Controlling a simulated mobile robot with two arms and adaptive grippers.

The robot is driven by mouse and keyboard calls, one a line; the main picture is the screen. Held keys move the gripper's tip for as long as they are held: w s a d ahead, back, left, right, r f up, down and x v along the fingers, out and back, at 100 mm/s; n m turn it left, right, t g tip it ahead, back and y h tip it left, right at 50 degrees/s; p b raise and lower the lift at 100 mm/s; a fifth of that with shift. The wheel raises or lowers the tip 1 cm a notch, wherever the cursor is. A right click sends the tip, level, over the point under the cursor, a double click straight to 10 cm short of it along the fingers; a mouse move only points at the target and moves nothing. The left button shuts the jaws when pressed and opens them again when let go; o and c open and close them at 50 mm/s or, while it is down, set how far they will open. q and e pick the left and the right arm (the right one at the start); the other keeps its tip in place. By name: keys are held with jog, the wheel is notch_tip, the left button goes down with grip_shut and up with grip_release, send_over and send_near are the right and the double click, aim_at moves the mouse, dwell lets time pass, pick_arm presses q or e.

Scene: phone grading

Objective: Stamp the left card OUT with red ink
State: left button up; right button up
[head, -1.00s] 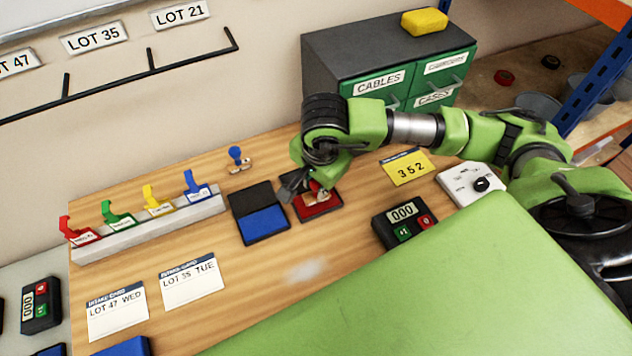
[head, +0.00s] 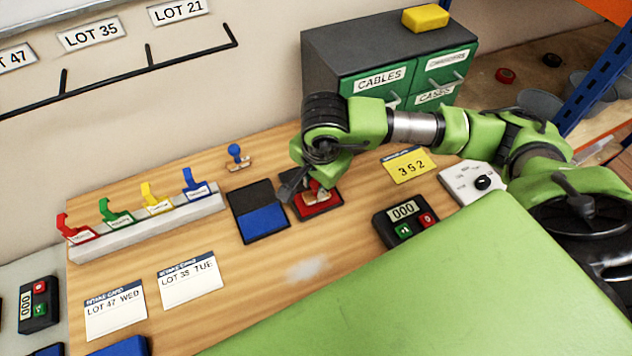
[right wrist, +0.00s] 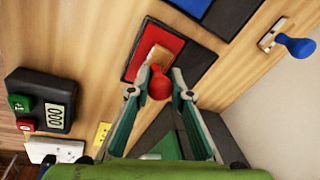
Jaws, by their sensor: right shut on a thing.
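My right gripper (head: 306,186) is shut on a red-knobbed wooden stamp (right wrist: 159,84), at the red ink pad (head: 333,203). In the right wrist view the stamp's wooden block lies over the red pad (right wrist: 138,55); I cannot tell whether it touches. The left card (head: 116,314), reading LOT 47 WED, lies on the table at lower left, with its lower area blank. The right card (head: 191,282), reading LOT 35 TUE, lies beside it. My left gripper is not in view.
A blue ink pad (head: 264,220) lies left of the red one, and a blue-knobbed stamp (head: 237,157) stands behind it. A counter (head: 404,222) and yellow card (head: 409,165) are at right. Table between pads and cards is clear.

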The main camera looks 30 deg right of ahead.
jog(key=shift+s+f+b, duration=0.15)
jog(key=shift+f+b, duration=0.2)
jog(key=shift+b, duration=0.35)
dwell(2.0)
jog(key=shift+w+p+v, duration=0.2)
jog(key=shift+p+v, duration=0.3)
jog(key=shift+v, duration=0.5)
jog(key=shift+w+r+p, duration=0.15)
jog(key=shift+r+p, duration=0.85)
jog(key=shift+r, duration=1.65)
